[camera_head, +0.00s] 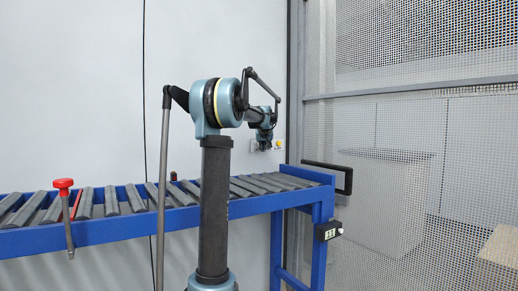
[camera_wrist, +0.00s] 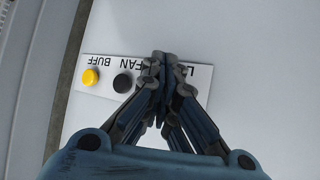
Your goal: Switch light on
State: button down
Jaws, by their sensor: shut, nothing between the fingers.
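A white switch panel (camera_wrist: 105,66) on the wall shows upside down in the wrist view, with the labels "BUFF", "FAN" and one starting with "L". A yellow button (camera_wrist: 90,77) sits by "BUFF" and a black button (camera_wrist: 122,83) by "FAN". My gripper (camera_wrist: 163,58) is shut and empty, its fingertips in front of the panel's "L" end. Any control there is hidden behind the fingers, and I cannot tell whether they touch it. In the head view, my gripper (camera_head: 265,146) is at the wall beside the panel's yellow button (camera_head: 279,146).
A blue roller conveyor (camera_head: 110,231) runs along the wall below the panel. A red-topped lever (camera_head: 64,184) stands at its left. A mesh fence (camera_head: 400,130) with a black handle (camera_head: 348,180) closes off the right side.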

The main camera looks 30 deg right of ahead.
jog(key=shift+w, duration=0.45)
dwell(0.6)
jog(key=shift+s, duration=0.9)
jog(key=shift+s, duration=0.1)
jog(key=shift+s+d, duration=0.2)
jog(key=shift+s, duration=2.15)
